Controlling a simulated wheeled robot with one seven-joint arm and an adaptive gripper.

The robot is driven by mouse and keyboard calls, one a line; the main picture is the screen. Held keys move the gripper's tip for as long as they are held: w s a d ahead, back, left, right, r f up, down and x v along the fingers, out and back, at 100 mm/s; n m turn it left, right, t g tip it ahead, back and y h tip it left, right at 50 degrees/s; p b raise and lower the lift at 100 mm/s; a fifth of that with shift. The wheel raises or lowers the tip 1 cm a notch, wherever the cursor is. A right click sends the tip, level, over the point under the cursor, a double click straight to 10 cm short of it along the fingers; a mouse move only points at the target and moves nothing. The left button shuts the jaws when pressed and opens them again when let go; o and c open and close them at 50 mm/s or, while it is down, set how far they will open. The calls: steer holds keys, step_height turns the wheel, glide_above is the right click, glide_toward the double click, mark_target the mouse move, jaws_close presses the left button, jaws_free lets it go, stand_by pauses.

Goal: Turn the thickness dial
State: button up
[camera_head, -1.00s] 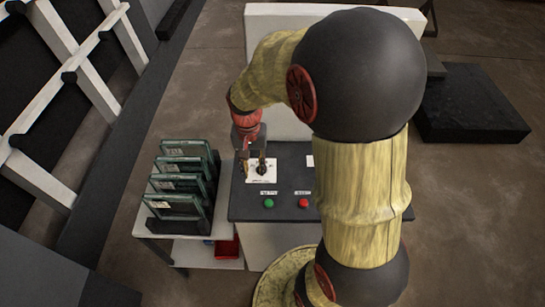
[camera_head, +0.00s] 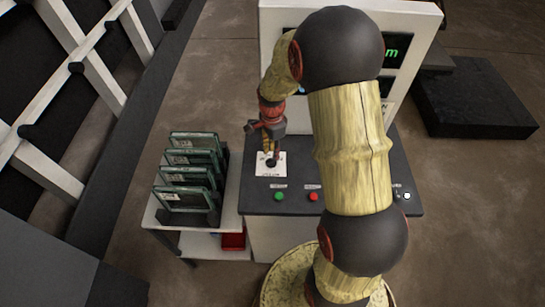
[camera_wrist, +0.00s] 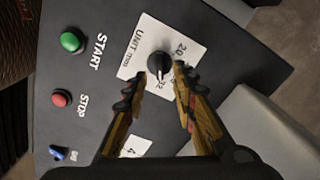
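The thickness dial is a round black knob (camera_wrist: 159,64) on a white label marked UNIT mm, with 20 and 32 readable. Its white pointer line points down in the wrist view, near the 32. In the head view the dial (camera_head: 271,162) sits on the left part of the dark control panel (camera_head: 330,150). My gripper (camera_wrist: 160,72) is open, with one fingertip on each side of the knob and small gaps seeming to show. In the head view my gripper (camera_head: 270,152) points down just over the dial. Whether a fingertip touches it, I cannot tell.
A green START button (camera_wrist: 71,42) and a red STOP button (camera_wrist: 62,99) are beside the dial, with a small blue-lit switch (camera_wrist: 58,153) beyond. Several dark-framed panels (camera_head: 190,180) stand in a rack left of the machine. My arm hides part of the display.

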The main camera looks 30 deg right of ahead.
mark_target(271, 161)
steer(key=shift+f, duration=1.8)
steer(key=shift+c, duration=0.4)
jaws_close()
